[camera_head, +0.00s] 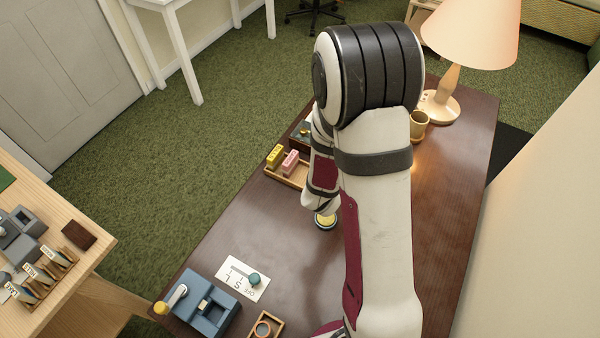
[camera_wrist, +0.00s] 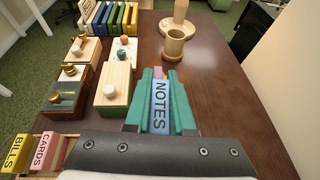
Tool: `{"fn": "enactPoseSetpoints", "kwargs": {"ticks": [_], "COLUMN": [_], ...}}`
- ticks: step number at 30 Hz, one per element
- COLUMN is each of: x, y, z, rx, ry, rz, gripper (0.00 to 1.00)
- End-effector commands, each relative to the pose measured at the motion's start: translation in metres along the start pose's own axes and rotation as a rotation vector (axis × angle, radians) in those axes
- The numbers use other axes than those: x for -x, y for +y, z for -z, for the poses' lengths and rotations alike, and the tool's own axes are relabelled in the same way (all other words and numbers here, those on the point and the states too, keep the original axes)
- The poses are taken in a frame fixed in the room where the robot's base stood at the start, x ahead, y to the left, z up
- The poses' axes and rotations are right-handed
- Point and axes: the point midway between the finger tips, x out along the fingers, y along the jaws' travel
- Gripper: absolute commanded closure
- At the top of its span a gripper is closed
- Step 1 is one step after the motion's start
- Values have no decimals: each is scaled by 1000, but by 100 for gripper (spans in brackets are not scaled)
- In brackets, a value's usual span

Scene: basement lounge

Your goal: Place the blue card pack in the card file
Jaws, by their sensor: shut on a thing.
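The blue card pack (camera_wrist: 161,106), labelled NOTES, is between the green fingers of my gripper (camera_wrist: 160,76) in the wrist view. My gripper is shut on it. A wooden tray, which looks like the card file (camera_head: 287,178), holds a yellow pack (camera_head: 274,156) and a pink pack (camera_head: 290,162) standing upright. In the wrist view they read BILLS (camera_wrist: 15,152) and CARDS (camera_wrist: 44,151), at lower left, apart from the blue pack. My arm hides the gripper, the blue pack and part of the tray in the head view.
Wooden boxes with knobs (camera_wrist: 115,84) stand left of the held pack. A cup (camera_wrist: 173,46) and lamp (camera_head: 441,100) stand farther off. A row of coloured upright items (camera_wrist: 110,18) is at the far left. The dark tabletop (camera_wrist: 235,110) is clear to the right.

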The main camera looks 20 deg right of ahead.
Motion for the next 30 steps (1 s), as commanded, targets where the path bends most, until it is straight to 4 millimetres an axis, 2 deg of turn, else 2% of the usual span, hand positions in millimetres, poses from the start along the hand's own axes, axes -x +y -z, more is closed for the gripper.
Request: {"fn": "enactPoseSetpoints", "kwargs": {"ticks": [5, 12, 16, 20, 26, 30], "x": [4, 2, 0, -1, -15, -16], "y": [30, 96, 120, 132, 133, 134], "z": [14, 57, 72, 82, 116, 118], "rx": [43, 44, 43, 42, 43, 40], "ry": [0, -1, -2, -2, 0, -2], "rz": [-101, -103, -102, -99, -96, -97], "gripper": [100, 100, 100, 100, 100, 100]}}
